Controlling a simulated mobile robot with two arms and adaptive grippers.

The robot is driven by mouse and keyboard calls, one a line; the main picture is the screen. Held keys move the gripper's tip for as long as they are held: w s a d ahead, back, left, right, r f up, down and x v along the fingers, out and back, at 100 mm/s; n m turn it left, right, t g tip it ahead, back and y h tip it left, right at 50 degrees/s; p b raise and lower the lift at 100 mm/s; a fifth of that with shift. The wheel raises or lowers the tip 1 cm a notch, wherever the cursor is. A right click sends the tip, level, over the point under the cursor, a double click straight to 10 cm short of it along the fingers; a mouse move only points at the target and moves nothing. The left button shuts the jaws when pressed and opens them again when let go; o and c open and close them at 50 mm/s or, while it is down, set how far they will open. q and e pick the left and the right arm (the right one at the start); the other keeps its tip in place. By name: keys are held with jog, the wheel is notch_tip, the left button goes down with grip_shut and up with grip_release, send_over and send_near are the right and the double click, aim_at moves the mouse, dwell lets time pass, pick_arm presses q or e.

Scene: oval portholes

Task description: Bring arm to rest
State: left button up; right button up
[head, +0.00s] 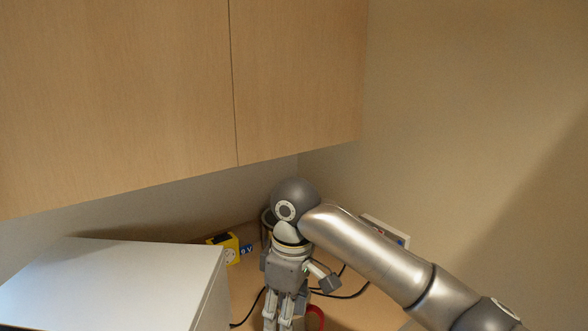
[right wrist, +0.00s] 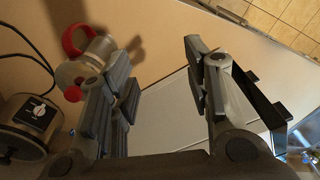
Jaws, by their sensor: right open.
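My right arm (head: 370,255) reaches in from the right in the head view, bent at a grey joint, with the wrist pointing down. My right gripper (head: 285,308) hangs low over the wooden counter, just right of the white box. In the right wrist view the fingers of the right gripper (right wrist: 160,75) stand wide apart with nothing between them. My left gripper is not in view.
A large white box (head: 110,285) stands left of the gripper. Behind are a yellow box (head: 225,248), a metallic canister (head: 267,220) and dark cables (head: 345,295). A white device (head: 385,231) is by the wall. Wooden cabinets (head: 180,90) hang above.

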jog(key=s+f+m+t+y, duration=0.1)
jog(key=s+f+m+y, duration=0.1)
jog(key=s+f, duration=0.5)
jog(key=s+f+m+t+y, duration=0.15)
jog(key=s+f, duration=0.25)
jog(key=f, duration=0.7)
jog(key=s+d+f+m+t+h, duration=0.15)
jog(key=s+d+f+m, duration=0.25)
jog(key=s+d, duration=0.55)
jog(key=s+d+f+m+h, duration=0.2)
jog(key=s+d+f+m, duration=0.3)
jog(key=d, duration=0.7)
notch_tip(320, 180, down, 26)
jog(key=s+n+g+b, duration=0.1)
jog(key=s+b, duration=0.1)
jog(key=b, duration=0.1)
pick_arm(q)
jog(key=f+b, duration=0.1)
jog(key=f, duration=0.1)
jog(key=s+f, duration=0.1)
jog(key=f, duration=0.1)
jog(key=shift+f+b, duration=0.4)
pick_arm(e)
jog(key=s+d+f+g, duration=0.1)
jog(key=s+d+f, duration=0.2)
jog(key=s+f, duration=1.4)
notch_tip(320, 180, down, 2)
jog(key=shift+d+f+g+h, duration=0.1)
jog(key=shift+d+g+h, duration=0.1)
jog(key=shift+g+h, duration=0.2)
